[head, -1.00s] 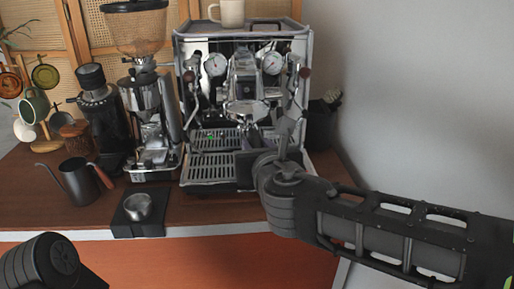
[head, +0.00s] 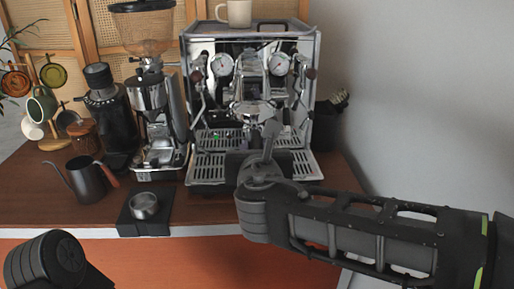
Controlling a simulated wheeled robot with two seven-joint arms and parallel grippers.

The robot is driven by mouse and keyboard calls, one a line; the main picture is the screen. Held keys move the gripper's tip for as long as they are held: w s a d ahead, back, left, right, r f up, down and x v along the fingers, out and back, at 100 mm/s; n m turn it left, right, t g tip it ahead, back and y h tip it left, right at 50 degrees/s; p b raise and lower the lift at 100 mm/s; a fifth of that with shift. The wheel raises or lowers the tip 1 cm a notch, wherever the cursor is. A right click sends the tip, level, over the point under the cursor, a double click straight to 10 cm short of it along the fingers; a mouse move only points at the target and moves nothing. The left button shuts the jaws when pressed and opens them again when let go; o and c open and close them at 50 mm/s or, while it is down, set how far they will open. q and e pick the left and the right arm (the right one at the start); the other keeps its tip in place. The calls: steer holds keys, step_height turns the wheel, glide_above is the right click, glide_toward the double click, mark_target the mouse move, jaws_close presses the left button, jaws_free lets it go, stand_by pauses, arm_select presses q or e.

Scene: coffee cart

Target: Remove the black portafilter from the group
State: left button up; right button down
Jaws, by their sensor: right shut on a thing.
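The chrome espresso machine (head: 222,100) stands at the back of the cart. Its group (head: 252,108) shows at the front centre, above the drip tray (head: 208,168). My right gripper (head: 268,140) is just in front of and below the group, seen from behind. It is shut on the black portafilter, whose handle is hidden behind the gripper. I cannot tell whether the portafilter is still locked in the group. My left gripper is out of view; only part of my left arm shows at the bottom left.
Left of the machine stand a grinder (head: 152,105), a second black grinder (head: 108,110) and a black kettle (head: 85,180). A metal cup (head: 145,205) sits on a black mat (head: 128,226) at the front edge. A mug (head: 238,13) stands on the machine. A wall bounds the right.

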steer(key=shift+a+r, duration=0.1)
steer(key=shift+a+m+h, duration=0.65)
steer(key=shift+m+h, duration=0.05)
steer(key=shift+h, duration=0.2)
steer(key=shift+w+a, duration=0.1)
steer(key=shift+w+a+m+g+h, duration=0.1)
steer(key=shift+a+m+g+h, duration=0.2)
steer(key=shift+a+m+h, duration=0.4)
steer(key=shift+w+a+m+g+h, duration=0.3)
steer(key=shift+a+m+h, duration=0.3)
steer(key=shift+h, duration=0.3)
